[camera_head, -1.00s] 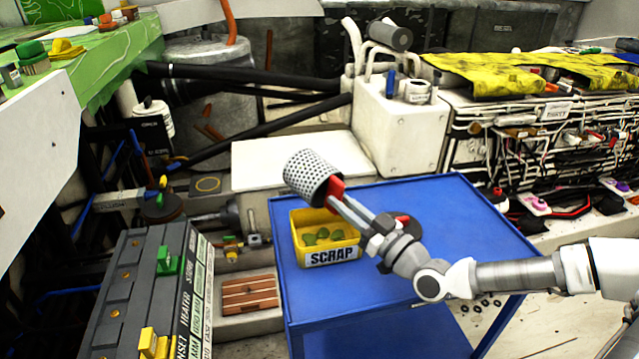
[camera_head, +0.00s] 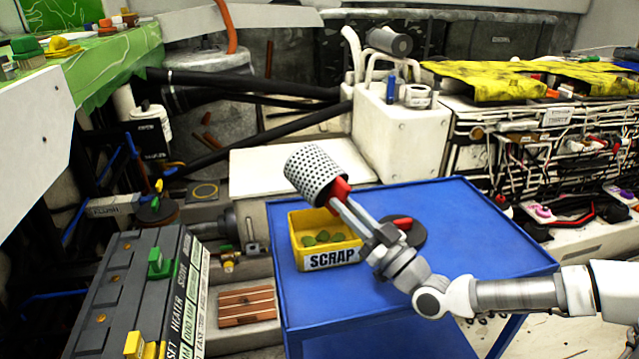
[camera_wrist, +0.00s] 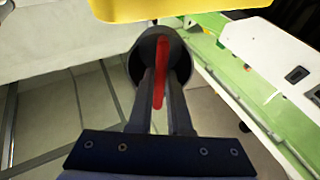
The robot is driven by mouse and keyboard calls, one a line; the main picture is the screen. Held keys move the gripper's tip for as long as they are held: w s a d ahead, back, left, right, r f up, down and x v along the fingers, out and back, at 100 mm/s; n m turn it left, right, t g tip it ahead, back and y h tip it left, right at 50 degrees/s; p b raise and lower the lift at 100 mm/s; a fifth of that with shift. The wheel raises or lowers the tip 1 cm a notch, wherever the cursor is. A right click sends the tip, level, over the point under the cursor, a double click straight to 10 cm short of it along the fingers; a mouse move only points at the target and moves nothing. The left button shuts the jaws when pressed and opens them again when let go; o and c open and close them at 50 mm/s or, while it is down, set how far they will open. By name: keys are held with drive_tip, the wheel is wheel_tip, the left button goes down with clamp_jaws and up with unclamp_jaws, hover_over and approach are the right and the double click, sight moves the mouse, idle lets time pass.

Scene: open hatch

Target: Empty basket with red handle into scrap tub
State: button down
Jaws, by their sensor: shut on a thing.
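The basket (camera_head: 313,172) is a grey perforated metal cylinder with a red handle (camera_head: 340,190). My gripper (camera_head: 347,204) is shut on the handle and holds the basket in the air above the back of the scrap tub. The basket is tilted strongly; its inside is hidden in the head view. The yellow scrap tub (camera_head: 296,245), labelled SCRAP, stands on the blue table with several green lumps (camera_head: 322,237) in it. In the wrist view the red handle (camera_wrist: 159,75) lies between my fingers, and a yellow edge, likely the tub (camera_wrist: 180,9), shows at the top.
The blue table (camera_head: 470,225) has free room right of the tub. A dark round disc with a red part (camera_head: 408,232) lies on it behind my wrist. A white box (camera_head: 400,130) with pipes stands behind. A grey panel (camera_head: 125,290) is at the left front.

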drive_tip(key=shift+r, duration=0.1)
idle(0.7)
drive_tip(key=r+g+p, duration=0.1)
drive_tip(key=p, duration=0.2)
drive_tip(key=shift+w+a, duration=0.1)
drive_tip(key=shift+a, duration=0.05)
drive_tip(key=h+p, duration=0.1)
drive_tip(key=p, duration=0.1)
drive_tip(key=shift+w+a+r+g+p, duration=0.15)
drive_tip(key=shift+r+g+p, duration=0.05)
drive_tip(key=shift+g+p, duration=0.2)
drive_tip(key=shift+w+h+p, duration=0.1)
drive_tip(key=shift+h+p, duration=0.2)
drive_tip(key=shift+p, duration=0.05)
drive_tip(key=shift+f, duration=0.15)
drive_tip(key=shift+g, duration=0.3)
